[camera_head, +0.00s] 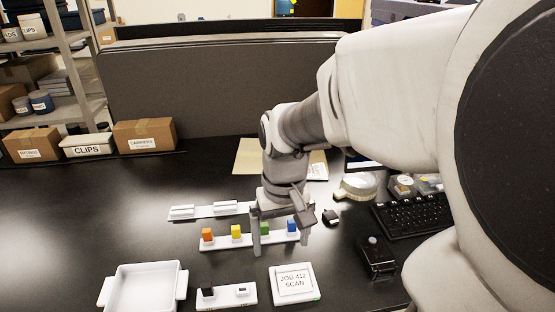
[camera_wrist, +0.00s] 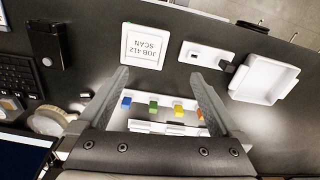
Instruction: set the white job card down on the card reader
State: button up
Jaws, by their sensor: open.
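My gripper (camera_head: 280,240) is open and hangs over the rack of coloured blocks. In the wrist view its spread fingers (camera_wrist: 160,76) have nothing between their tips. A white square pad reading "JOB 412 SCAN" (camera_head: 294,283) lies at the front, with a green mark at one corner; it looks like the card reader, and also shows in the wrist view (camera_wrist: 146,47). I cannot tell whether its framed inner panel is a separate card. No other piece is clearly the white job card. Two flat white pieces (camera_head: 225,206) sit on a white strip behind the rack.
A white rack (camera_head: 220,243) holds orange, yellow, green and blue blocks. A white strip (camera_head: 226,302) with a black block and a small slotted piece lies between the pad and a white tray (camera_head: 145,270). A keyboard (camera_head: 412,213) and black device (camera_head: 377,257) stand right.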

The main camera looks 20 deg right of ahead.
jog(key=s+a+r+n+t, duration=0.2)
jog(key=s+a+r+t, duration=0.2)
jog(key=r, duration=0.4)
jog(key=shift+s+a+r+t, duration=0.15)
jog(key=shift+s+a+t, duration=0.25)
jog(key=shift+s+t, duration=0.4)
jog(key=shift+s, duration=0.15)
